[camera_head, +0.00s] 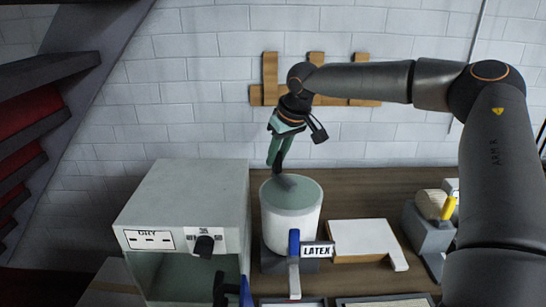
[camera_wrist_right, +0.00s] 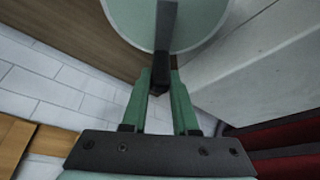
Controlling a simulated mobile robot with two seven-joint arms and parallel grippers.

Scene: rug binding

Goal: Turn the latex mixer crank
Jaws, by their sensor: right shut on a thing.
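The latex mixer (camera_head: 291,225) is a white drum with a grey-green top, standing upright on the wooden bench beside a LATEX label (camera_head: 317,251). Its dark crank (camera_head: 286,182) lies on the top. In the right wrist view the crank arm (camera_wrist_right: 166,22) runs over the round top to a black handle (camera_wrist_right: 160,70). My right gripper (camera_head: 277,163) reaches down from above, with green fingers. In the wrist view the right gripper (camera_wrist_right: 161,82) is shut on the black handle, one finger on each side. I do not make out my left gripper.
A grey-white box (camera_head: 185,195) marked DRY with a black knob (camera_head: 204,246) stands left of the mixer. A white slab (camera_head: 362,240) lies to the right, then a grey device (camera_head: 432,237) with a yellow part. A wooden rack (camera_head: 345,85) hangs on the brick wall behind.

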